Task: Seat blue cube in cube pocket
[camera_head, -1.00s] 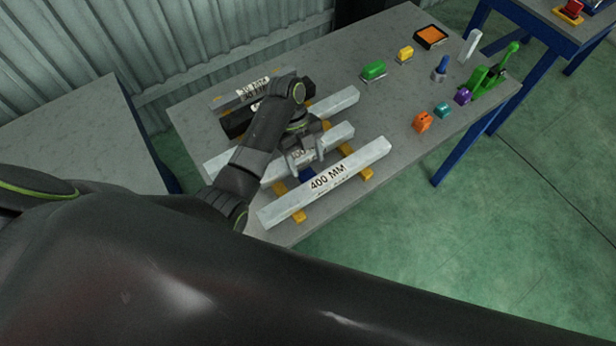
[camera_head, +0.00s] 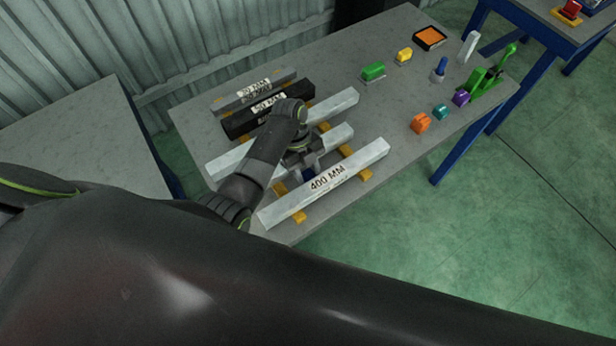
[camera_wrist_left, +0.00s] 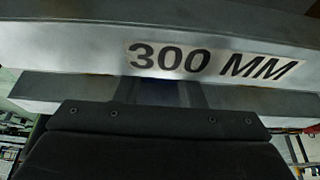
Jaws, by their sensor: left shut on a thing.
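My left gripper (camera_head: 302,165) reaches down among the long metal bars in the head view and is shut on the blue cube (camera_head: 309,174). Only a small part of the cube shows, between the middle bar and the front bar marked 400 MM (camera_head: 350,172). In the left wrist view the dark gripper body fills the bottom, and its fingers (camera_wrist_left: 160,92) point at a bar marked 300 MM (camera_wrist_left: 100,45). The cube is almost wholly hidden there. I cannot make out the cube pocket.
The bars rest on yellow supports (camera_head: 366,174) on the grey table (camera_head: 420,75). A grey bar and a black bar (camera_head: 237,125) lie behind. Green, yellow, orange, teal and purple parts stand to the right, with an orange tray (camera_head: 429,37) and green clamp (camera_head: 485,80).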

